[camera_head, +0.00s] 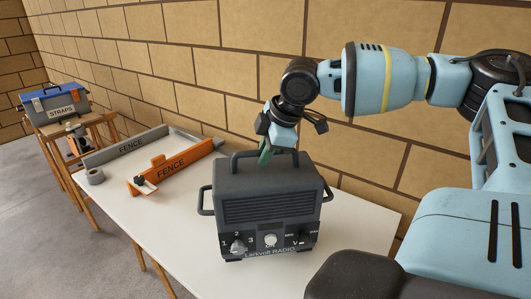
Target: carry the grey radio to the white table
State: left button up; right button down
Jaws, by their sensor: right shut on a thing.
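The grey radio (262,212), a dark boxy set with knobs and side handles, is upright over the near part of the white table (150,219). I cannot tell for sure whether its feet touch the top. My right gripper (266,152) comes down from above and is shut on the radio's top handle. The fingertips are partly hidden by the gripper body and the handle. My left gripper is not in view.
A blue-lidded straps box (55,106) stands on a wooden stand beyond. A block wall (215,62) runs behind the table.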

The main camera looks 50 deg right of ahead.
aim_at(264, 168)
jog(key=shift+w+d+r, duration=0.15)
jog(key=shift+w+d, duration=0.05)
jog(key=shift+w, duration=0.25)
jog(key=shift+f, duration=1.75)
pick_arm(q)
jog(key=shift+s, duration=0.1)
pick_arm(e)
jog(key=c, duration=1.8)
grip_release()
jog(key=shift+s+f, duration=0.1)
jog(key=shift+f, duration=0.15)
jog(key=shift+c, duration=0.2)
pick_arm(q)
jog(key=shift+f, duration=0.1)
pick_arm(e)
jog(key=o, duration=0.4)
jog(key=shift+o, duration=0.2)
